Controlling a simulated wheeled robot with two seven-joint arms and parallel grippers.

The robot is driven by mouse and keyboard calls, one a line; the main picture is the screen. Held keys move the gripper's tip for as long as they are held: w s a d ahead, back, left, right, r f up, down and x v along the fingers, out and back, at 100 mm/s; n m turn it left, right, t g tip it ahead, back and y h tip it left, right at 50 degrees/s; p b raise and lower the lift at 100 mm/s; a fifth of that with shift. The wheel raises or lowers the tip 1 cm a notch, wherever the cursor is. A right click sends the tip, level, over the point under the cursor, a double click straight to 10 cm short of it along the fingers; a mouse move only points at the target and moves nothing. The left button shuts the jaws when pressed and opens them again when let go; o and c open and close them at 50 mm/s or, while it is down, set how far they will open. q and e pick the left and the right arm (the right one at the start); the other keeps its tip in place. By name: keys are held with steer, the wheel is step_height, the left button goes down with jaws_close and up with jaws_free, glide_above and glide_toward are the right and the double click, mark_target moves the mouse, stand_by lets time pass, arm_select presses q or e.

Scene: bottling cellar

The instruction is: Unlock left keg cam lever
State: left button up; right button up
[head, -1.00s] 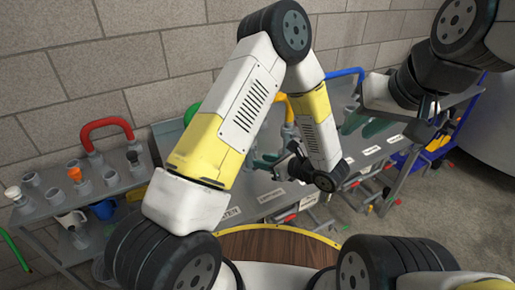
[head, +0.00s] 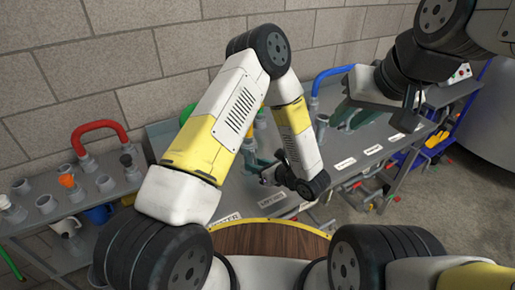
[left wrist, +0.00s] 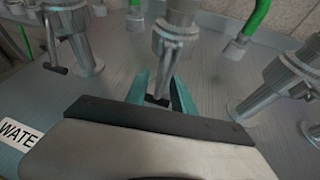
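In the left wrist view, a grey metal coupling (left wrist: 172,45) stands on the grey bench, with a small dark lever (left wrist: 158,99) low on it. My left gripper (left wrist: 161,92) is open, its two teal fingers on either side of this lever; I cannot tell whether they touch it. Similar couplings stand to the left (left wrist: 75,35) and right (left wrist: 275,90); the left one has a dark side lever (left wrist: 54,68). In the head view, my left gripper (head: 262,167) is low over the bench, partly hidden by my forearm. My right gripper (head: 350,114) appears open and empty above the bench's right part.
The bench (head: 240,190) carries labels along its front edge. A side table on the left holds grey cups and a red curved hose (head: 92,127). A blue hose (head: 330,75) rises at the back. A blue cart (head: 440,140) stands at the right, with open floor in front.

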arm_select(q)
jaws_close()
stand_by(1.4)
